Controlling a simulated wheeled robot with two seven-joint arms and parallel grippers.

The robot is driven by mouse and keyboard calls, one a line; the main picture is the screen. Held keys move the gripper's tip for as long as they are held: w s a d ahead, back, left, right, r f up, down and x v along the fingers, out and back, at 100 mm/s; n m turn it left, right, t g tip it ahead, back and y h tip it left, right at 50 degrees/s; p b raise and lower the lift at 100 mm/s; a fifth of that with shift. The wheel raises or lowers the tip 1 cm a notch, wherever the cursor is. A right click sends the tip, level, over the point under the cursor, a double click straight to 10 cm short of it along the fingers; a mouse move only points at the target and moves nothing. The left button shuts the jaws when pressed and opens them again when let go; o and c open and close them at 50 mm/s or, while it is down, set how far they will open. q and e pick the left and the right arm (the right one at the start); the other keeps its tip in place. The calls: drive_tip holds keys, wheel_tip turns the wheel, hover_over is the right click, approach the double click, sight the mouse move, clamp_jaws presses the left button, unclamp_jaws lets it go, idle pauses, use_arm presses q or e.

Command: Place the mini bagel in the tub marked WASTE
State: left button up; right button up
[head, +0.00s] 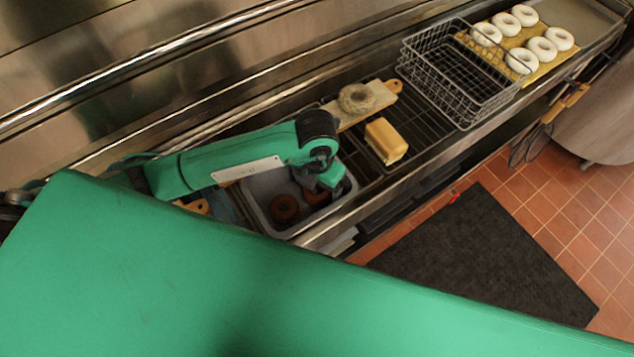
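A grey tub (258,188) sits in the steel counter, with dark brown ring-shaped bagels (284,208) in it. No WASTE marking is readable on it. A seeded bagel (356,98) lies on a wooden board (378,101) up and to the right of the tub. I cannot tell which bagel is the mini bagel. My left gripper (322,182) hangs over the tub, pointing down. Its fingers are small and partly hidden by the wrist, so its opening and any held thing cannot be made out. My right gripper is not in view.
A tan block (385,141) lies on the dark rack right of the tub. A wire basket (462,85) stands beyond it, then several white rings (541,49) on a yellow board. A dark mat (485,262) lies on the tiled floor. Green bodywork hides the lower left.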

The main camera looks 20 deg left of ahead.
use_arm(q)
drive_tip(key=shift+s+r, duration=0.15)
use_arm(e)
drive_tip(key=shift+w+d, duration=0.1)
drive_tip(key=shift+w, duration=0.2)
use_arm(q)
drive_tip(key=shift+d+r, duration=0.1)
drive_tip(key=shift+r, duration=0.1)
wheel_tip(320, 180, up, 12)
drive_tip(key=p, duration=0.7)
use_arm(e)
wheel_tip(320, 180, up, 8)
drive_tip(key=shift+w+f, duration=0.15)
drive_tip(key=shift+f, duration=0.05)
